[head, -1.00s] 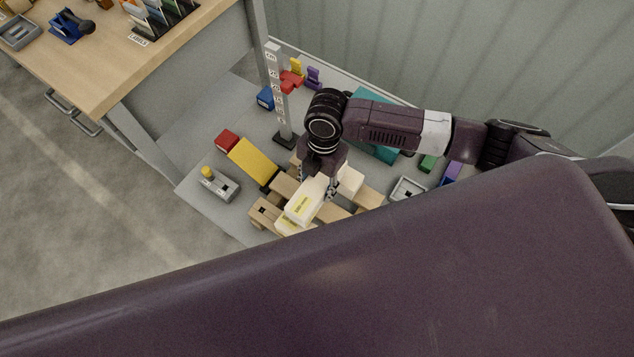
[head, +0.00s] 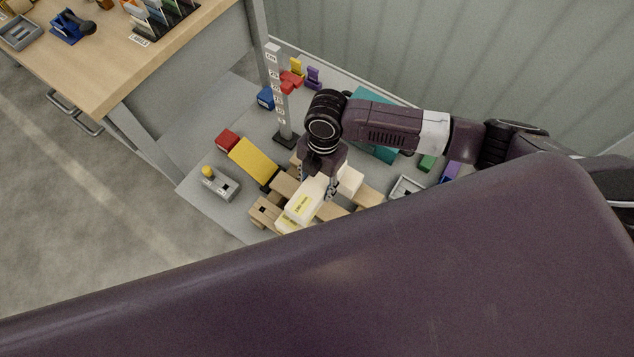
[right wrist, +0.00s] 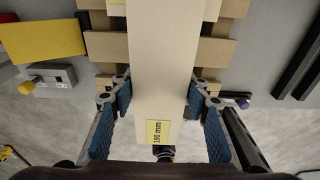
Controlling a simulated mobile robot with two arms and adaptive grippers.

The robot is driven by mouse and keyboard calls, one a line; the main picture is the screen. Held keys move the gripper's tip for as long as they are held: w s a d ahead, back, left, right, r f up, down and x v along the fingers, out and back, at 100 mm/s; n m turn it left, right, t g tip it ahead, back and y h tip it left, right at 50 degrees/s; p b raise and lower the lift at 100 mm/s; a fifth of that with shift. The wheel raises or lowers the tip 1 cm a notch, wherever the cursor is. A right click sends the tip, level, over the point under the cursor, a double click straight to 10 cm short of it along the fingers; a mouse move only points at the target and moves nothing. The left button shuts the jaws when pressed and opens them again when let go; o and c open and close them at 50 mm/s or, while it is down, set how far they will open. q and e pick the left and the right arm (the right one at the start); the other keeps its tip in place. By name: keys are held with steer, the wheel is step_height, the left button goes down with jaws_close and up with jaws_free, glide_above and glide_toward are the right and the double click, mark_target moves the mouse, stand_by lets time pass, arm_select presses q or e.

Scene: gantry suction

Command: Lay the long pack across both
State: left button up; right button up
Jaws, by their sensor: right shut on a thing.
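The long pack (head: 306,198) is a cream box with a yellow label. It shows large in the right wrist view (right wrist: 163,60), where its label reads 190 mm. My right gripper (head: 320,180) is shut on it, with a blue-padded finger on each side. I cannot tell whether the long pack touches either. My left gripper is not in view.
The packs are over a wooden slatted pallet (head: 264,212). A yellow slope (head: 254,161), a grey box with a yellow button (head: 220,184) and a numbered post (head: 279,98) stand to its left and behind.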

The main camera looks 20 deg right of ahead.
mark_target(320, 179)
steer(key=shift+r+p, duration=0.1)
steer(key=shift+p, duration=0.6)
stand_by(0.7)
steer(key=shift+f+b, duration=0.6)
steer(key=shift+f, duration=0.5)
steer(key=o, duration=1.7)
steer(key=shift+c, duration=0.2)
steer(key=r, duration=0.8)
steer(key=w+d+r, duration=0.1)
steer(key=r, duration=0.3)
steer(key=shift+s+f, duration=0.1)
